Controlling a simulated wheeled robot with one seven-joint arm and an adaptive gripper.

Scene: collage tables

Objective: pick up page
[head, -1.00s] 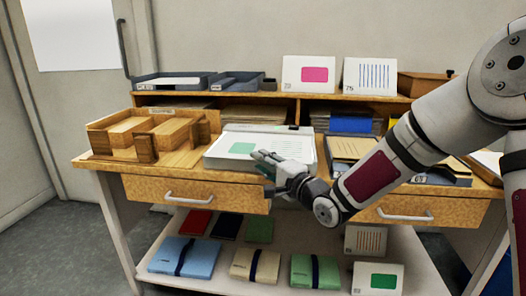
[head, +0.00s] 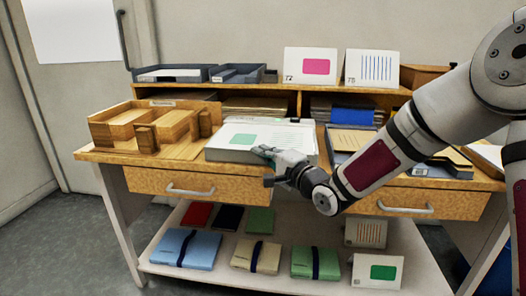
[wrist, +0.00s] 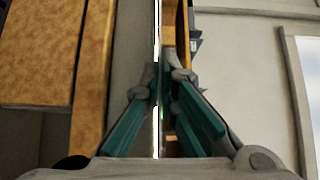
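A white page with a green rectangle and printed lines (head: 243,138) lies on the pale slab-like stand (head: 222,156) at the middle of the desk. My gripper (head: 264,166) is at the front edge of this stand, to the right of the green rectangle, with one finger above and one lower. In the wrist view, my gripper (wrist: 163,80) has its teal-padded fingers apart, with a thin bright white edge running between them. This looks like the page seen edge-on, but I cannot tell whether either finger touches it.
A wooden sorter (head: 150,125) stands at left. Two upright cards, one pink-marked (head: 310,66) and one with blue lines (head: 372,69), stand on the rear shelf. A tray with a tan sheet (head: 350,139) is at right. Banded folders (head: 186,249) lie on the lower shelf.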

